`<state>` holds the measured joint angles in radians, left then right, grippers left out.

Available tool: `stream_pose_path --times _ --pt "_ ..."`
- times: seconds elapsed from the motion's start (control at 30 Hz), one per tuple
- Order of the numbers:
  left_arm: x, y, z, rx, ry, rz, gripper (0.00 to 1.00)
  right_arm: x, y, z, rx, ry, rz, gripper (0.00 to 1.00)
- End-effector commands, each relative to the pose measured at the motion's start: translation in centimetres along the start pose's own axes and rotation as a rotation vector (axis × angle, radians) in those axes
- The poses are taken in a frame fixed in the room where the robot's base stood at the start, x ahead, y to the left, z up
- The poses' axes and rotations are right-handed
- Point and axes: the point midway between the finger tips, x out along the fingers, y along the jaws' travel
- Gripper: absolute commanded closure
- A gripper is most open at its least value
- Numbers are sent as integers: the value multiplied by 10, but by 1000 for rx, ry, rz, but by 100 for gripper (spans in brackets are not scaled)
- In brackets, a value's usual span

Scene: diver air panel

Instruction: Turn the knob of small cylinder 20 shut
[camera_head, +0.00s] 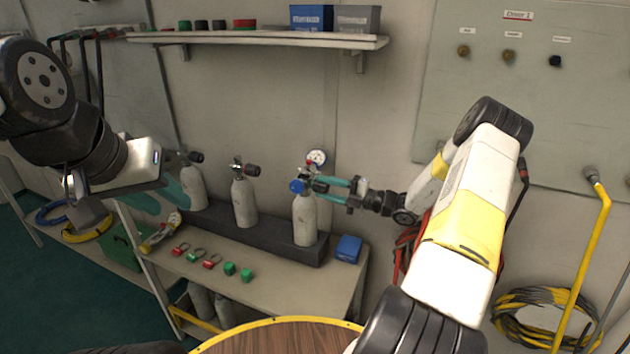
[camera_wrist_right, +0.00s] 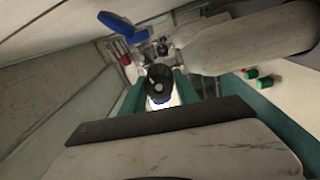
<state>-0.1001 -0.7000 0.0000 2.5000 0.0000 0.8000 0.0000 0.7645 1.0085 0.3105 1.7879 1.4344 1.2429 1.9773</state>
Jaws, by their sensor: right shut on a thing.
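Three grey small cylinders stand in a dark rack: a left one (camera_head: 193,188), a middle one (camera_head: 244,205) and a right one (camera_head: 305,222). I cannot read their numbers. The right one carries a blue round part (camera_head: 296,186) and a gauge (camera_head: 317,157) shows by its top. My right gripper (camera_head: 322,188) is at this cylinder's valve, its teal fingers on either side of the black knob (camera_wrist_right: 158,82), shut on it. The cylinder also lies across the upper right of the wrist view (camera_wrist_right: 240,42). My left gripper (camera_head: 160,204) is empty with its fingers apart, in front of the left cylinder.
The bench (camera_head: 290,285) holds red and green fittings (camera_head: 230,268) and a blue box (camera_head: 348,248). A shelf (camera_head: 260,39) with boxes hangs above. A wall panel (camera_head: 540,100) and a yellow pipe (camera_head: 590,260) are at right. A round wooden table (camera_head: 280,338) is in front.

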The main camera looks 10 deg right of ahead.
Motion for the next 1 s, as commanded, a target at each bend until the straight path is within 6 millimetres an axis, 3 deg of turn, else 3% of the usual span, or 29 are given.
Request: stream_pose_path --times 0.5,1.0 --pt "0 0 0 0 0 0 64 0 0 0 327 -13 0 100" --pt "0 0 0 0 0 0 64 0 -1 0 384 -16 -1 100"
